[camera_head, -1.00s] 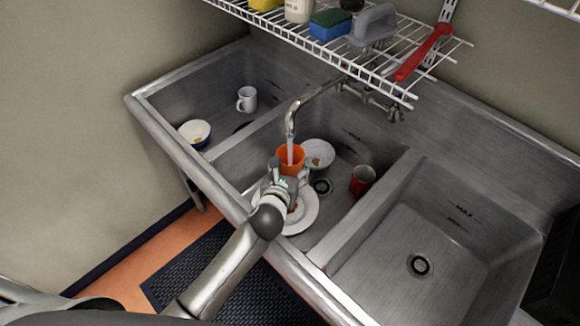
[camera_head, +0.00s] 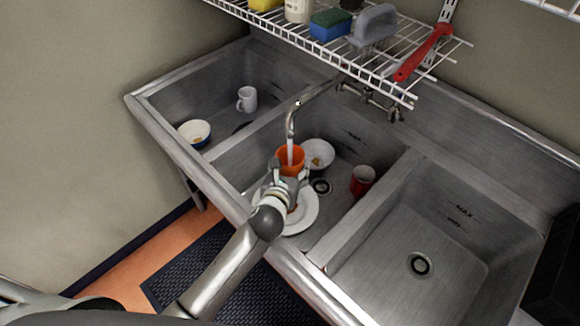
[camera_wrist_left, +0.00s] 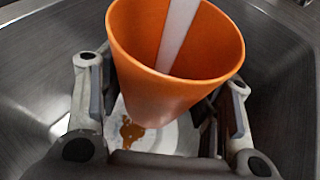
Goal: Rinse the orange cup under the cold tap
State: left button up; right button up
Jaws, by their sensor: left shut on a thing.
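The orange cup (camera_head: 291,160) is held upright in the middle sink basin, below the spout of the tap (camera_head: 291,122). A pale stream of water runs from the spout into the cup. My left gripper (camera_head: 289,175) is shut on the cup. In the left wrist view the orange cup (camera_wrist_left: 172,80) sits between the two fingers of my left gripper (camera_wrist_left: 165,110), and the water stream (camera_wrist_left: 177,35) enters its mouth. The cup's inside bottom is hidden. My right gripper is not in view.
A plate (camera_head: 305,216) lies below my gripper, and a stained white bowl (camera_head: 318,153) and a red cup (camera_head: 362,180) are in the same basin. A white mug (camera_head: 247,99) and bowl (camera_head: 195,132) are in the left basin. The right basin (camera_head: 400,250) is empty. A wire shelf (camera_head: 400,62) hangs above.

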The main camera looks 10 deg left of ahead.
pick_arm(q)
jog(key=s+d+p, duration=0.1)
jog(key=s+d, duration=0.4)
jog(key=s, duration=0.4)
jog(key=shift+s, duration=0.3)
